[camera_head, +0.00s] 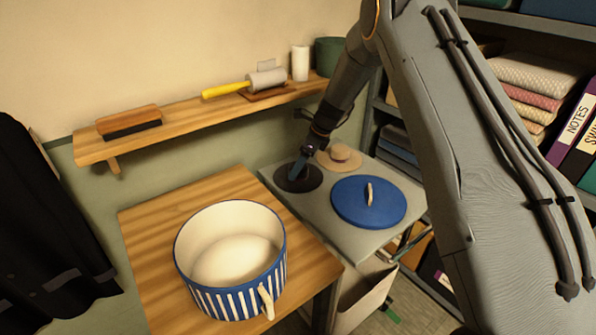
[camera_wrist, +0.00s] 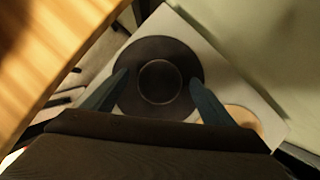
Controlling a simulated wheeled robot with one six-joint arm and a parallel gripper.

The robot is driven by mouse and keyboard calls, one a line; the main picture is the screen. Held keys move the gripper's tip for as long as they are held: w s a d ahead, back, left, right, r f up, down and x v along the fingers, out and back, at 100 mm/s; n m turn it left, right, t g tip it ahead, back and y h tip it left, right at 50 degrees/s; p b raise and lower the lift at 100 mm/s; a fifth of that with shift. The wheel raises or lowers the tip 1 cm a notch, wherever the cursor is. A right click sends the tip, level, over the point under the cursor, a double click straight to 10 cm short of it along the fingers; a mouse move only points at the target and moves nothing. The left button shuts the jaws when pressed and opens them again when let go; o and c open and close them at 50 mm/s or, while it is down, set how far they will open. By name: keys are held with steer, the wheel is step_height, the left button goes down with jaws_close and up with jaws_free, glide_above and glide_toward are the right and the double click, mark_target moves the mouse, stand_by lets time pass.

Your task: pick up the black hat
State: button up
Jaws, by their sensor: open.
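The black hat (camera_head: 296,178) lies on the grey table top (camera_head: 358,238), at its far left, beside a straw-coloured hat (camera_head: 339,157). My gripper (camera_head: 302,166) is above the black hat and partly covers it in the head view. In the wrist view the black hat (camera_wrist: 160,78) shows as a dark round brim with a round crown in the middle. The two fingers of my gripper (camera_wrist: 160,82) are spread apart, one on each side of the crown, with nothing between them that I can see held. I cannot tell whether the fingers touch the brim.
A blue lid (camera_head: 362,205) with a tan handle lies near the hats. A blue-striped pot (camera_head: 232,262) stands on the wooden table (camera_head: 150,232) to the left. A wall shelf (camera_head: 190,122) with a brush and roller runs behind. Shelving with folded cloths (camera_head: 535,80) stands right.

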steer(key=shift+x, duration=0.9)
steer(key=c, duration=1.2)
steer(key=shift+o, duration=0.2)
